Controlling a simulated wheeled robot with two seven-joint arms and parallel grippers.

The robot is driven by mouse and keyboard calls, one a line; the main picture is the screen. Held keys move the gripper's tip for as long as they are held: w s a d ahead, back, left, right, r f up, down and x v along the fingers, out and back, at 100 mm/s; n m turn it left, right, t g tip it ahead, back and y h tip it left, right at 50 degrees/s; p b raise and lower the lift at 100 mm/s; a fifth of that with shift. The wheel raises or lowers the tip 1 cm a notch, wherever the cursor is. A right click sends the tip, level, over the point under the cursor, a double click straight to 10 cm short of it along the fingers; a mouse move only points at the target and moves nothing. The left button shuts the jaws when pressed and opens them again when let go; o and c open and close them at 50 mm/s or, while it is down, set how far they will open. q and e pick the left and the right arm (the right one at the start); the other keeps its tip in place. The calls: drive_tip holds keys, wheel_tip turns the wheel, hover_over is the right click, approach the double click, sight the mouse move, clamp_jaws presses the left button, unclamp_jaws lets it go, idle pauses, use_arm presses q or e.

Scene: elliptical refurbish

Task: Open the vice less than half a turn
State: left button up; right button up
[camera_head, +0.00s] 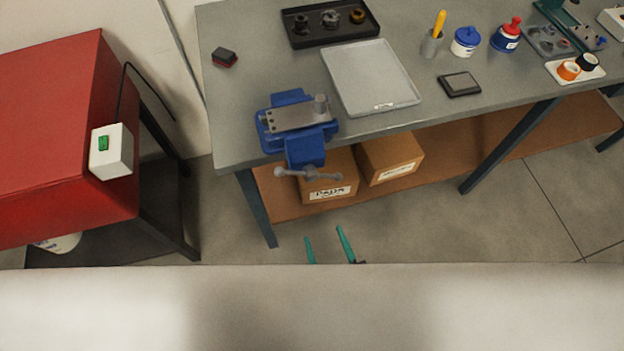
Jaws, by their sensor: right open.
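The blue vice (297,130) is at the front left of the grey workbench, with a grey metal plate across its top. Its handle bar (309,173) sticks out past the front edge and lies nearly level, with a knob at each end. My right gripper (327,238) shows only as two green fingertips at the bottom middle. They are apart, with nothing seen between them, and lie below the handle in the picture, not touching it. The rest of that gripper is hidden behind a pale blurred surface along the bottom. My left gripper is out of view.
The workbench (420,55) holds a grey tray (370,78), a black parts tray (330,20), a black pad (459,84) and bottles. Cardboard boxes (390,157) sit on the lower shelf. A red cabinet (50,130) with a switch box (111,151) stands left.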

sight(311, 179)
drive_tip(key=shift+t, duration=0.5)
drive_tip(key=w+a+r, duration=0.1)
drive_tip(key=w, duration=0.3)
drive_tip(key=w+r+p, duration=0.1)
drive_tip(key=w, duration=0.3)
drive_tip(key=w+a+r+p, duration=0.1)
drive_tip(key=w, duration=0.3)
drive_tip(key=shift+a+r, duration=0.15)
drive_tip(key=shift+a, duration=0.2)
